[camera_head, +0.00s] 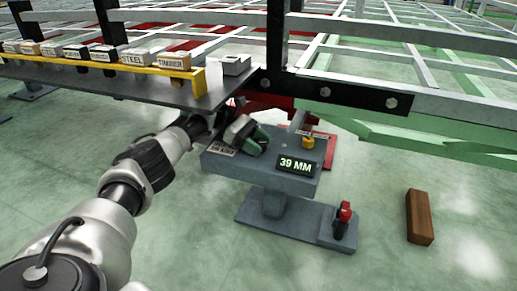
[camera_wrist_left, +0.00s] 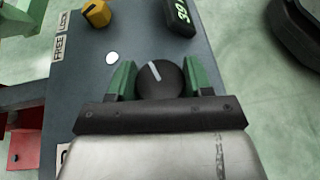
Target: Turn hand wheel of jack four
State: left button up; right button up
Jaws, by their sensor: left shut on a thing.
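The jack is a grey stand (camera_head: 230,168) with a flat top, a column and a foot plate on the floor. A display (camera_head: 297,166) on it reads 39 MM. The hand wheel (camera_wrist_left: 160,86), a round black knob with a white line, sits on the jack top in the left wrist view. My left gripper (camera_head: 247,135) is shut on it, one green finger on each side, also clear in the left wrist view (camera_wrist_left: 157,74). In the head view the gripper mostly hides the wheel. My right gripper is not in view.
A yellow knob (camera_head: 308,143) stands on the jack beside FREE and LOCK labels (camera_wrist_left: 60,35). A red and black switch (camera_head: 344,217) is on the foot plate. A brown block (camera_head: 419,217) lies on the floor. A shelf (camera_head: 120,82) with labelled blocks and the chassis beam (camera_head: 340,92) are close above.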

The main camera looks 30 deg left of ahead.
pick_arm(q)
jog(key=shift+w+a+r+m+g, duration=0.1)
jog(key=shift+w+m+g, duration=0.1)
jog(key=shift+m+g, duration=0.4)
jog(key=shift+s+d+m+g, duration=0.15)
jog(key=shift+d+m+g, duration=0.15)
jog(key=shift+g, duration=0.1)
jog(key=o, duration=0.9)
jog(key=shift+d, duration=0.1)
